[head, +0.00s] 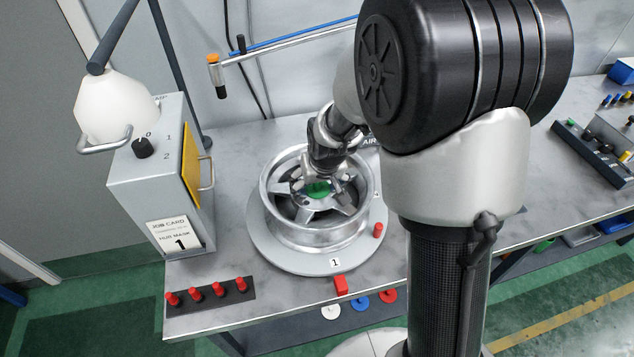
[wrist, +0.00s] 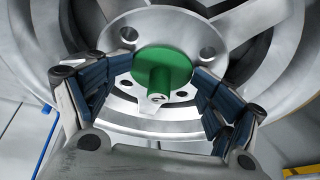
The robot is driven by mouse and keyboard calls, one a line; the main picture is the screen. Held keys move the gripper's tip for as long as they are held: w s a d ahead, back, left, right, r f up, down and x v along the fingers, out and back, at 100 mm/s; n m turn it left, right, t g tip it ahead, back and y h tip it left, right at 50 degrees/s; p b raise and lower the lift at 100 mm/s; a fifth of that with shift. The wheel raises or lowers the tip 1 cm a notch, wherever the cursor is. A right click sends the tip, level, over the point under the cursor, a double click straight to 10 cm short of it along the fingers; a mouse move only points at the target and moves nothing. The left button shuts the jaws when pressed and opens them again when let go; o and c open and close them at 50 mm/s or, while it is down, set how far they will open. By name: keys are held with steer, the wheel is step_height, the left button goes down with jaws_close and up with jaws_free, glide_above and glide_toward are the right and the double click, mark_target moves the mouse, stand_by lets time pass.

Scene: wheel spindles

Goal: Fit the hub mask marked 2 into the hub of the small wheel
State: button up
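A green hub mask (head: 318,189) with an upright stem is at the centre hub of the silver spoked wheel (head: 313,226). The wheel lies on a round grey plate (head: 275,256) labelled 1. In the wrist view the green mask (wrist: 163,66) lies over the hub face (wrist: 128,118), its stem pointing towards the camera; I cannot tell whether it is fully seated, and no number on it is readable. My gripper (wrist: 160,100) is open, its dark-padded fingers on either side of the stem with gaps. In the head view my gripper (head: 325,172) is directly above the hub, partly hiding it.
A grey box (head: 140,195) with a dial and a card reading "HUB MASK 1" stands left. Several red pegs (head: 220,289) sit in a dark strip at the front left. White (head: 331,312), blue (head: 360,302) and red (head: 388,296) discs lie below the table's front edge.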

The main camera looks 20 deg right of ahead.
steer(key=s+f+p+v, duration=0.1)
steer(key=s+p+v, duration=0.1)
steer(key=v, duration=0.9)
steer(key=s+f+p+v, duration=0.1)
steer(key=s+p+v, duration=0.15)
steer(key=v, duration=0.95)
steer(key=s+r, duration=0.2)
steer(key=s, duration=1.2)
steer(key=shift+s+r+b, duration=0.25)
steer(key=shift+r+b, duration=0.05)
steer(key=shift+r, duration=0.1)
steer(key=shift+d, duration=0.1)
